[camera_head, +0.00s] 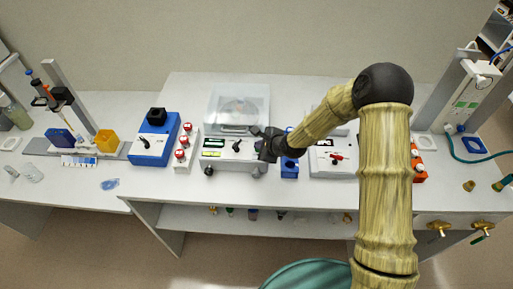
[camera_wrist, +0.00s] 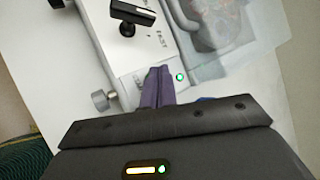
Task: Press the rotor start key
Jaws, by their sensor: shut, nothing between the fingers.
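The white rotor machine (camera_head: 243,150) stands at the middle of the bench, with a clear lid over a round rotor (camera_head: 240,108). Its front panel has a small display and a black lever (camera_head: 236,146), which shows large in the wrist view (camera_wrist: 133,13). A small round key with a green-lit ring (camera_wrist: 180,77) is on the panel in the wrist view; I cannot read its label. My gripper (camera_head: 268,148) is at the panel's right end. Its purple fingers (camera_wrist: 158,72) are shut and empty, with their tips just left of the ringed key; I cannot tell whether they touch the panel.
A blue device (camera_head: 153,140) and a white block with red knobs (camera_head: 184,150) stand left of the machine. A blue holder (camera_head: 289,168) and another white device (camera_head: 333,158) stand to the right. A silver knob (camera_wrist: 103,100) juts from the machine's front.

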